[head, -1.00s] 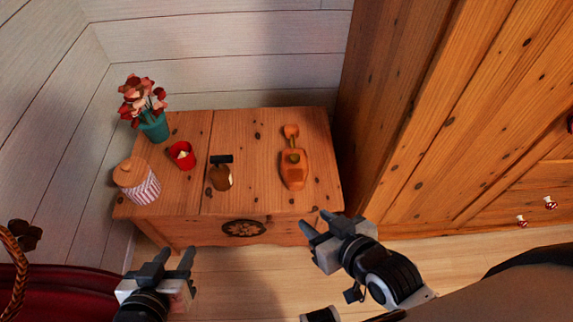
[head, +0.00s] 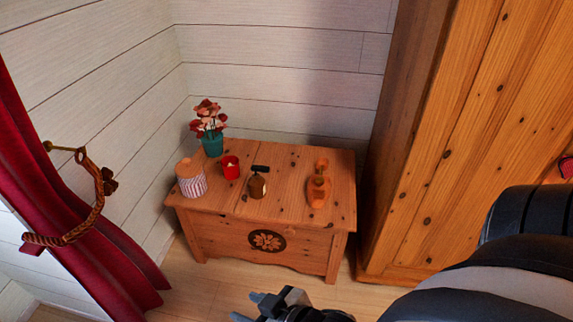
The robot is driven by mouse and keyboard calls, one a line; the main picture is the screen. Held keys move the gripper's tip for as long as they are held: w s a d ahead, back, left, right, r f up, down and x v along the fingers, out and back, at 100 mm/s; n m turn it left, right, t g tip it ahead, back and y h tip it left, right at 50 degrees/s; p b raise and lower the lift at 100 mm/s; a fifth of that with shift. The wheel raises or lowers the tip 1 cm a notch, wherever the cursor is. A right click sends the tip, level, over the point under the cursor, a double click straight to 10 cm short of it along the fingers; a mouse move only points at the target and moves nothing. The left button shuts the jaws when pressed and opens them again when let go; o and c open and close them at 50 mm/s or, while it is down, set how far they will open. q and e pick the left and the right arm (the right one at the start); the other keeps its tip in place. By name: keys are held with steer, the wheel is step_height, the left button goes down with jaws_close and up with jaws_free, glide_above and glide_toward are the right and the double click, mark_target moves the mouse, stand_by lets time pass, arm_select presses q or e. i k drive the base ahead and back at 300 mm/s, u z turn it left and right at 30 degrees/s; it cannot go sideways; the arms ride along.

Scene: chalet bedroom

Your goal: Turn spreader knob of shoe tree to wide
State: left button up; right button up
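The wooden shoe tree (head: 318,190) lies on the right part of the wooden chest (head: 285,220), its narrow heel end toward the wall. A small knob-like block shows on its middle, too small here to tell its setting. My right gripper (head: 248,307) is at the bottom edge of the head view, in front of and below the chest, well away from the shoe tree. Its two fingers show apart with nothing between them. My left gripper is out of view.
On the chest stand a striped jar (head: 191,180), a red cup (head: 230,167), a teal flower vase (head: 212,144) and a brown object with a black top (head: 257,184). A tall wooden wardrobe (head: 420,150) is close on the right; a red curtain (head: 85,240) hangs left.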

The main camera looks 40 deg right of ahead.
mark_target(320, 181)
steer(key=z, duration=0.2)
steer(key=i, duration=1)
steer(key=z, duration=0.75)
